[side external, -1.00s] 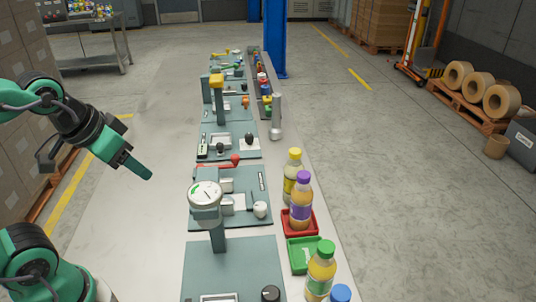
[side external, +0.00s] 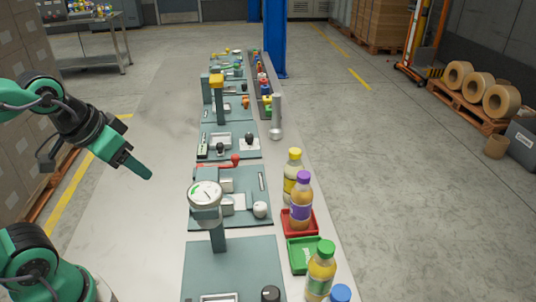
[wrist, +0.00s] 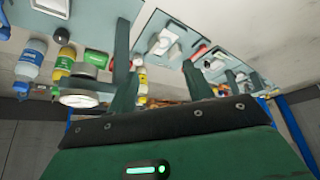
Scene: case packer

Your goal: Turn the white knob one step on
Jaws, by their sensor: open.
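The white knob (side external: 261,209) is a small round knob at the right side of a grey-green panel (side external: 244,180) in the side external view. A white block stands beside it on the panel. My gripper (side external: 148,175) is left of the panels, in the air over the pale bench and well apart from the knob. Its two dark green fingers stand apart with nothing between them in the wrist view (wrist: 158,68). I cannot tell the white knob for sure in the wrist view.
A round gauge (side external: 205,194) on a post stands at the panel's near left, with a red lever (side external: 234,160) behind. Bottles with yellow, purple and green caps (side external: 327,249) stand on the right. A black knob (side external: 270,293) is on the nearest panel. The bench's left side is clear.

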